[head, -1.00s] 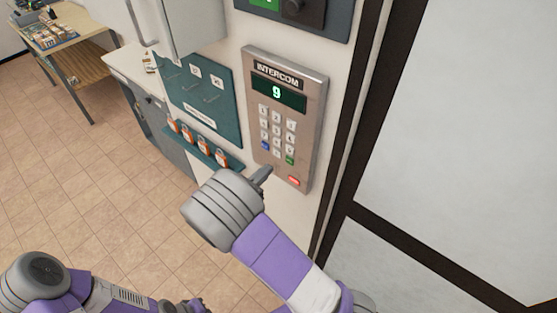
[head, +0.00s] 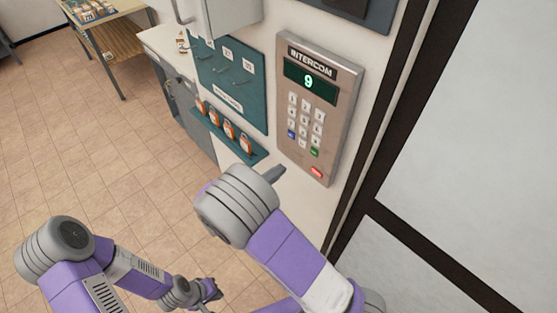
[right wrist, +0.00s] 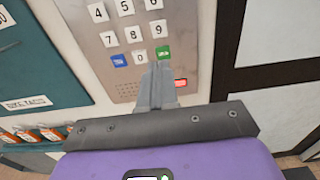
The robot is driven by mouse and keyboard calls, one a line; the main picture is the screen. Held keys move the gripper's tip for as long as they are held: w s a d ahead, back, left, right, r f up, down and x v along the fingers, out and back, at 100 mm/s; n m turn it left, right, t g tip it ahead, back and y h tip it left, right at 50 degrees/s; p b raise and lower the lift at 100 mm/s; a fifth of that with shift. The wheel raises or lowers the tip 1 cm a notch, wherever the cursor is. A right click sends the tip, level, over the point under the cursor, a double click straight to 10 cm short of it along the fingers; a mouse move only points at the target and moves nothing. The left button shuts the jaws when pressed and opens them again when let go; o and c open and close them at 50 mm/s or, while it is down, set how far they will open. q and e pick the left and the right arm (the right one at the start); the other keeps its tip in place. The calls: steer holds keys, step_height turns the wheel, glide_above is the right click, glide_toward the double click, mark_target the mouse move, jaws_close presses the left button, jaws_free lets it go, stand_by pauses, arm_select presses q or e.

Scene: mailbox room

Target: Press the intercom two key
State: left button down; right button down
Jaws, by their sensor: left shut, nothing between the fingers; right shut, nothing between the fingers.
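The intercom (head: 343,128) is a grey-brown metal panel on the wall with a lit display (head: 308,82) reading 9. Its two key (head: 306,106) is the small white key in the middle of the top row; the digits are hard to read here. In the right wrist view, keys from 4 to 9 and 0 show, while the two key is out of frame. My right gripper (head: 278,173) is shut and empty, below and left of the keypad; its tips also show in the right wrist view (right wrist: 160,70), over the keypad's lower end. My left gripper (head: 215,291) is shut, low over the floor.
A teal hook board (head: 228,80) and a ledge with several orange padlocks (head: 229,130) are left of the intercom. A dark-framed door (head: 465,130) is to the right. A wooden table (head: 115,40) stands far left, with open tiled floor before it.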

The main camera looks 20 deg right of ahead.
steer(key=s+f+m+g+y+b, duration=0.2)
steer(key=s+f+g+y, duration=0.15)
steer(key=s+f, duration=0.4)
steer(key=s+d+f+m+g+y+b, duration=0.1)
steer(key=s+f+m+g+y+b, duration=0.2)
steer(key=f, duration=0.8)
steer(key=s+f+m+g+y, duration=0.2)
steer(key=s+f+g+y, duration=0.2)
steer(key=s+f, duration=0.45)
steer(key=s+a+f+m+y+b, duration=0.3)
steer(key=a+f+m+y+b, duration=0.1)
steer(key=a+f+m+y, duration=0.5)
steer(key=w+f+m+t, duration=0.1)
steer(key=m, duration=0.2)
steer(key=w+f+m+t+y+b, duration=0.1)
steer(key=w+m+t, duration=0.1)
steer(key=m, duration=0.1)
steer(key=w+f+m+t+b, duration=0.1)
steer(key=f+m, duration=0.1)
steer(key=m, duration=0.1)
steer(key=shift+w+t, duration=0.15)
steer(key=shift+t, duration=0.1)
